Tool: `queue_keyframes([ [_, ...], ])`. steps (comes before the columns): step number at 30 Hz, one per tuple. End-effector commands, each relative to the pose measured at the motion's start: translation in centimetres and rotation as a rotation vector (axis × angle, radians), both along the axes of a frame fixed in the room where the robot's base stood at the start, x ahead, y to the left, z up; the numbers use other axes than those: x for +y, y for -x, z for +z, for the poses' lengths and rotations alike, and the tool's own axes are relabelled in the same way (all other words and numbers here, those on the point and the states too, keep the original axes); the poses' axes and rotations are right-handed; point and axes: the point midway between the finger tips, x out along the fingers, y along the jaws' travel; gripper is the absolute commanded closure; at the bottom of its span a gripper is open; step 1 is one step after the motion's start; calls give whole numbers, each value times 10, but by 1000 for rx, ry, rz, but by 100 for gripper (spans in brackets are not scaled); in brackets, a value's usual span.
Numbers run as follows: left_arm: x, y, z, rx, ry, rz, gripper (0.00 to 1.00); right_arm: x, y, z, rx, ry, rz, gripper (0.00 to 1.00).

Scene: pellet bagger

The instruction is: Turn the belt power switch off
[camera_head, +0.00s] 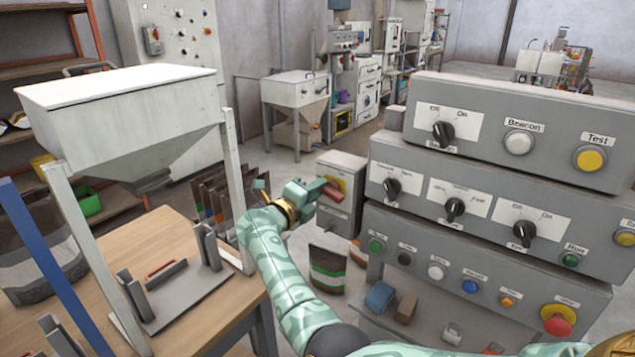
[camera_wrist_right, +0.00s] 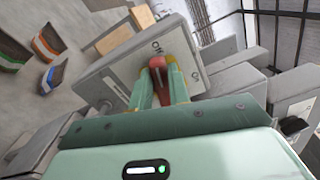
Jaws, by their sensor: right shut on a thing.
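The belt power switch is a grey box (camera_head: 347,166) with a red handle (camera_head: 331,190) on a yellow disc (camera_head: 341,184), left of the big control panels in the head view. My right gripper (camera_head: 318,190) reaches it from the left and is shut on the red handle. In the right wrist view the red handle (camera_wrist_right: 158,66) sits between the two teal fingers of my right gripper (camera_wrist_right: 160,84). The box face (camera_wrist_right: 122,82) carries an ON mark near the handle; a second mark is partly hidden by the fingers. My left gripper is not in view.
Grey control panels (camera_head: 395,160) with knobs and buttons stand close on the right. A white hopper (camera_head: 130,110) stands over a wooden table (camera_head: 165,243) on the left.

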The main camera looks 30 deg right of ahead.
Motion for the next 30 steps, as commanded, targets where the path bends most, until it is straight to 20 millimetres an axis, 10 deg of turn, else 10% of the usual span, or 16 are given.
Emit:
queue_keyframes([
  [30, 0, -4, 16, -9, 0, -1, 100, -2, 1, -11, 269, 101, -6, 100],
])
